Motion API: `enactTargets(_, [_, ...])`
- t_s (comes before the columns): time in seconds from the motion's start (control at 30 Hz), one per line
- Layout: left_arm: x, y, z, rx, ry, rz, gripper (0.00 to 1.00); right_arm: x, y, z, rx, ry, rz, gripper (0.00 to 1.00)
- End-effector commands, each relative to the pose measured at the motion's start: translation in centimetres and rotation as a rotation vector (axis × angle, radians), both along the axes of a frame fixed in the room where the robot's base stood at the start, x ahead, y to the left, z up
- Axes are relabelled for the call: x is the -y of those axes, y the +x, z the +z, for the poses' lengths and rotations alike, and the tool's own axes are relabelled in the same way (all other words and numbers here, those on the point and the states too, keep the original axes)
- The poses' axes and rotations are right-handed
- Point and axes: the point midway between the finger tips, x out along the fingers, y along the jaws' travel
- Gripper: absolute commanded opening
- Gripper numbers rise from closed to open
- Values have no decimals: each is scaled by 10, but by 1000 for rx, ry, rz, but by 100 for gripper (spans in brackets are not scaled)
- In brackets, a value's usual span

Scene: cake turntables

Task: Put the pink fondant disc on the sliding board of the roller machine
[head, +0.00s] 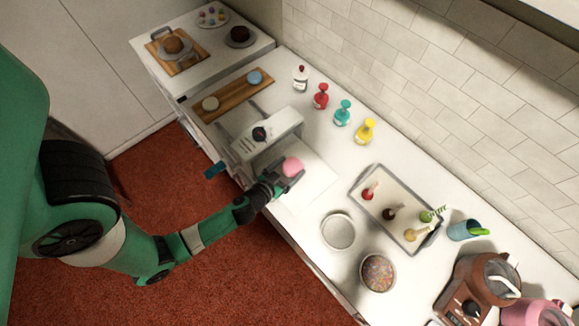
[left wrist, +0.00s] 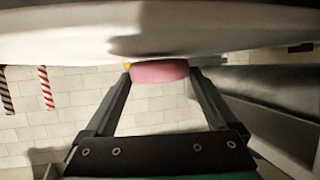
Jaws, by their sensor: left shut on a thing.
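The pink fondant disc (head: 292,166) is between the fingertips of my left gripper (head: 286,174), which is shut on it. In the left wrist view the disc (left wrist: 160,72) sits at the tips of both fingers, close to a white surface; I cannot tell whether it touches it. The roller machine (head: 278,135) is white with a dark knob and stands just behind the gripper. Its pale sliding board (head: 318,178) lies flat in front of the rollers, partly hidden by my gripper. My right gripper is not in view.
A tray with several small coloured items (head: 385,232), a white plate (head: 338,231) and a bowl of sprinkles (head: 378,273) are to the right. Several bottles (head: 343,112) stand along the wall. A wooden board (head: 232,97) lies beyond the machine.

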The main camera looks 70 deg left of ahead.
Motion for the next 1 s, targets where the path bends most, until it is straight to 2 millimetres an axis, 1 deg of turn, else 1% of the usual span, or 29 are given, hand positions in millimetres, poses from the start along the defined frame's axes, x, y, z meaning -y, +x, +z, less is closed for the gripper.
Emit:
enactTargets(0.03, [0,1,-6,1,0,-1,28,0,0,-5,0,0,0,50])
enactTargets(0.23, [0,1,-4,2,1,-1,28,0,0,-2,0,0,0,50])
enactTargets(0.4, [0,1,-9,2,0,-1,28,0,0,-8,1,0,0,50])
enactTargets(0.43, [0,0,-8,1,0,0,95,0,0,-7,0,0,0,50])
enactTargets(0.47, [0,0,-7,1,0,0,100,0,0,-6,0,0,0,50])
enactTargets(0.67, [0,0,-7,1,0,0,100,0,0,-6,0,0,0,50])
enactTargets(0.8, [0,0,0,1,1,0,100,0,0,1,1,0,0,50])
enactTargets(0.87, [5,-6,-2,0,1,-1,100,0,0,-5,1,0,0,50])
enactTargets(0.97, [16,-21,4,0,0,-3,100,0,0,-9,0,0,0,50])
enactTargets(1.0, [22,-28,7,-1,1,-6,100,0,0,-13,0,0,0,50])
